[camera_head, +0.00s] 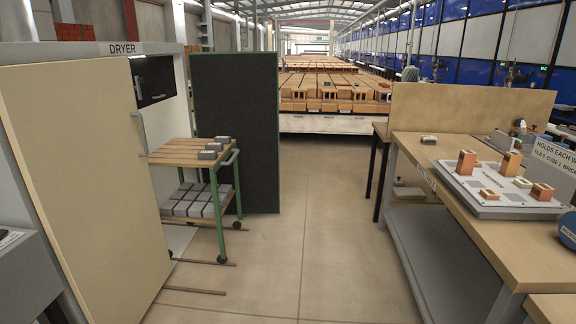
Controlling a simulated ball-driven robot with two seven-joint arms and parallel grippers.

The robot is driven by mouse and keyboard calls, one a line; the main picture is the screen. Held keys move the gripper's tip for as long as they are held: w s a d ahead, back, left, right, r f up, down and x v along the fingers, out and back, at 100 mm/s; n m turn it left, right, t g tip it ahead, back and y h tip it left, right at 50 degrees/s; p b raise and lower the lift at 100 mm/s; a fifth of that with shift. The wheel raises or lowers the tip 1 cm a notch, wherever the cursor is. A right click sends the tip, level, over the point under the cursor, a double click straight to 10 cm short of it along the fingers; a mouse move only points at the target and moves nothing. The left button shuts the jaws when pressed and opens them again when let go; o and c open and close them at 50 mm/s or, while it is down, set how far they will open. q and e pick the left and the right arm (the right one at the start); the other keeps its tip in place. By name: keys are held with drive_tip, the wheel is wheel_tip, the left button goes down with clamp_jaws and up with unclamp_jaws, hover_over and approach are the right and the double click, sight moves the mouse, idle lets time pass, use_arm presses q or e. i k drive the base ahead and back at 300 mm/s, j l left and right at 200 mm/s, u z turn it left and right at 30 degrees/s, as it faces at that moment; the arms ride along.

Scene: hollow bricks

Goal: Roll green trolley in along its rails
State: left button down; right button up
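The green trolley (221,212) stands at the left, by the mouth of the dryer (120,48). Its slatted wooden top (175,153) carries a few grey bricks (210,151) at the right end, and its lower shelf holds several more grey bricks (195,200). A green handle (233,156) is on its right end. Its left end is partly hidden by the beige door panel. Thin rails (205,262) lie on the floor by its wheels, and a second one (195,290) lies nearer. Neither of my grippers is in view.
A beige door panel (85,190) stands in the left foreground. A dark panel (237,130) stands behind the trolley. A workbench (430,155) with a board of small bricks (500,190) is at the right. The floor (310,250) between is clear.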

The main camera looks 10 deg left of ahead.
sight(192, 203)
drive_tip(key=i+u, duration=0.3)
drive_tip(key=i, duration=1.9)
